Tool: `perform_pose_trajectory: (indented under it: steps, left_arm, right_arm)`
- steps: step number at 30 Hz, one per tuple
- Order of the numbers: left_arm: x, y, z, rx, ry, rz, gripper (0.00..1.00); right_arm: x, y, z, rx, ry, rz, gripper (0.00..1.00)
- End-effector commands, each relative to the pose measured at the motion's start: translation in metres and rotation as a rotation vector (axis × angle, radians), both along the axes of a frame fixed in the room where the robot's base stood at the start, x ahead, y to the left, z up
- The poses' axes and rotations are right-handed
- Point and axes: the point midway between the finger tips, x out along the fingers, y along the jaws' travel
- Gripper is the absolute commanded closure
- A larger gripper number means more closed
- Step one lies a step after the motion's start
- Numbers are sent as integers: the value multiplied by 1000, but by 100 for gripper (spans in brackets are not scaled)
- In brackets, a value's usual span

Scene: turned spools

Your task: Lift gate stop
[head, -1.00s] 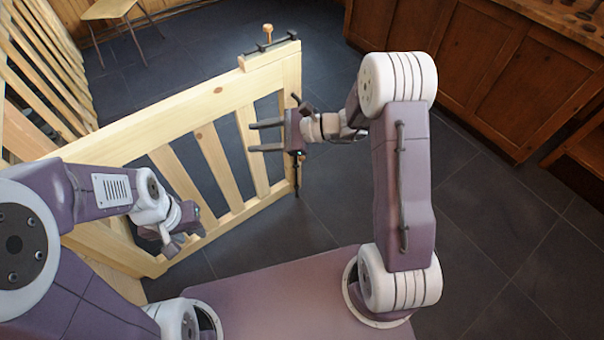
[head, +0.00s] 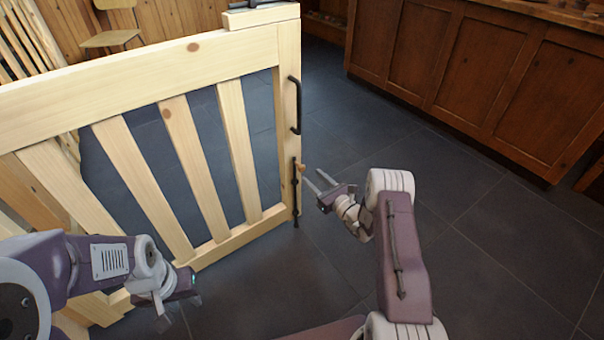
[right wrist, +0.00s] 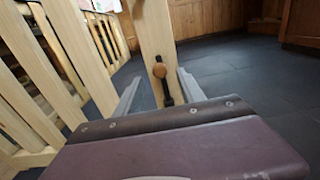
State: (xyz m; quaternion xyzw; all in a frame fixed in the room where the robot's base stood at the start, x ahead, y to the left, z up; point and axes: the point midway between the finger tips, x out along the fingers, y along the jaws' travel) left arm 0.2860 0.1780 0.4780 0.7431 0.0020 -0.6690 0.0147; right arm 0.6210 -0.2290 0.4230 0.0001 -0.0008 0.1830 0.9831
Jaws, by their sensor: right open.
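The gate stop is a black rod (head: 296,200) with a wooden knob (head: 301,168), low on the end post of a pale wooden gate (head: 240,155). My right gripper (head: 311,175) is open, its two fingers pointing at the knob from the right. In the right wrist view the knob (right wrist: 160,71) shows between the open fingers (right wrist: 158,84), with part of the black rod (right wrist: 167,92) below it. I see no grip on the knob. My left gripper (head: 180,310) hangs low in front of the gate, fingers apart and empty.
A black handle (head: 297,105) is on the gate post above the stop. Another fitting (head: 252,4) sits on the gate's top, cut off by the frame. Wooden cabinets (head: 470,80) stand at the right. The dark tiled floor (head: 480,230) between is clear. A chair (head: 112,30) stands behind.

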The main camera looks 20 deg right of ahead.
Motion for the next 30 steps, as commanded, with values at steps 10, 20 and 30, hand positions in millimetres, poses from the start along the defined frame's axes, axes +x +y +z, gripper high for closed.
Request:
perform_pose_trajectory:
  steps: [10,20,30]
  left_arm:
    - [0,0,-46,0,1,0,64]
    - [0,0,-47,0,1,0,64]
    - [0,0,-47,0,1,0,64]
  right_arm:
    - [60,25,-5,-2,-2,3,54]
    - [68,28,-1,0,2,2,54]
    - [67,28,-1,-1,2,3,100]
